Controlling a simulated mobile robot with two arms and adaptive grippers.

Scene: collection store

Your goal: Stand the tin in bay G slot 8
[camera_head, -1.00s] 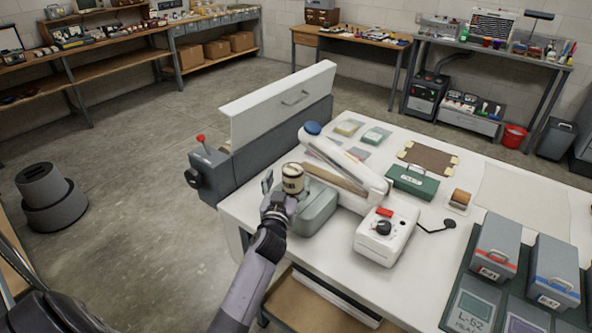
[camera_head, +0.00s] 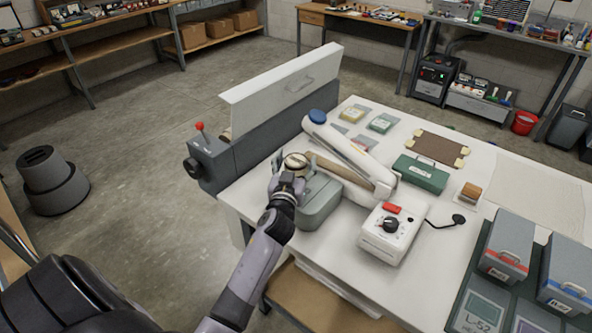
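A small round tin (camera_head: 296,161), cream with a darker gold rim, shows at the near left corner of the white table, by a grey-green box (camera_head: 322,204). My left gripper (camera_head: 288,178) is right at the tin and covers its lower part. One finger shows on the tin's left side. I cannot tell whether the fingers are closed on it, or what the tin rests on. My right gripper is not in view. No bay G or slot 8 marking can be read.
A long white machine arm with a blue knob (camera_head: 317,116) lies beside the tin. A white device with a dial (camera_head: 392,232), a green case (camera_head: 420,173) and grey bins (camera_head: 506,246) stand on the table (camera_head: 455,206). A grey unit with a red lever (camera_head: 200,127) borders the left.

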